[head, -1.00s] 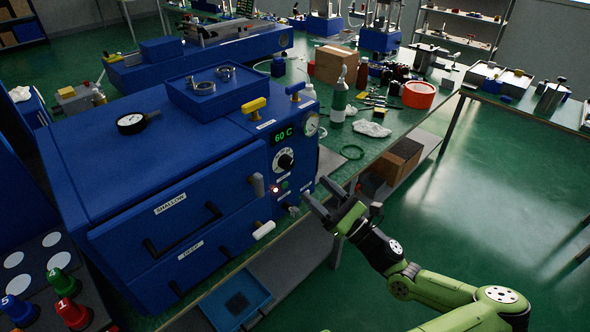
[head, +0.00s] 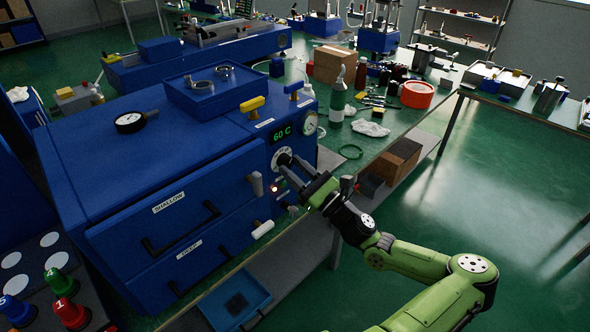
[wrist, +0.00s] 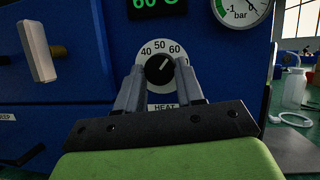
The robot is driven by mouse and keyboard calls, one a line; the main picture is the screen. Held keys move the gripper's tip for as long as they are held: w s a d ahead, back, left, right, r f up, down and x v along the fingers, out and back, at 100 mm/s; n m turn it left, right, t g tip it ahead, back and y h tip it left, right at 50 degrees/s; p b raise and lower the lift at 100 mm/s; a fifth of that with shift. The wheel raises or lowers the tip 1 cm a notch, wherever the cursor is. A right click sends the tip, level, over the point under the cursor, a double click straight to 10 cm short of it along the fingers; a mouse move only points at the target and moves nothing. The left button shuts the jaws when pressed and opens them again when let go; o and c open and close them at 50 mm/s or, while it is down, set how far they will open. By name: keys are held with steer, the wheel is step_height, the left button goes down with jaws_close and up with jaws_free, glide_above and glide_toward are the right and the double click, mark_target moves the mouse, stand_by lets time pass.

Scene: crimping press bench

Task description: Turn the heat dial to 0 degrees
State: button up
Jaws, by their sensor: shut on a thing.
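The heat dial (wrist: 159,69) is a black knob with a white pointer line on a white scale plate. In the wrist view the scale shows 40, 50 and 60, and the pointer leans up and right toward 60. The label HEAT is below it, partly hidden by my gripper. The green display (head: 281,133) above the dial reads 60 C. My gripper (wrist: 160,80) is shut on the heat dial, with one finger on each side of the knob.
The blue oven cabinet (head: 110,195) has drawers labelled SHALLOW and DEEP. A pale lever handle (wrist: 37,50) stands left of the dial. A pressure gauge (wrist: 243,8) is up and right.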

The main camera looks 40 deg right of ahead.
steer(key=shift+c, duration=0.6)
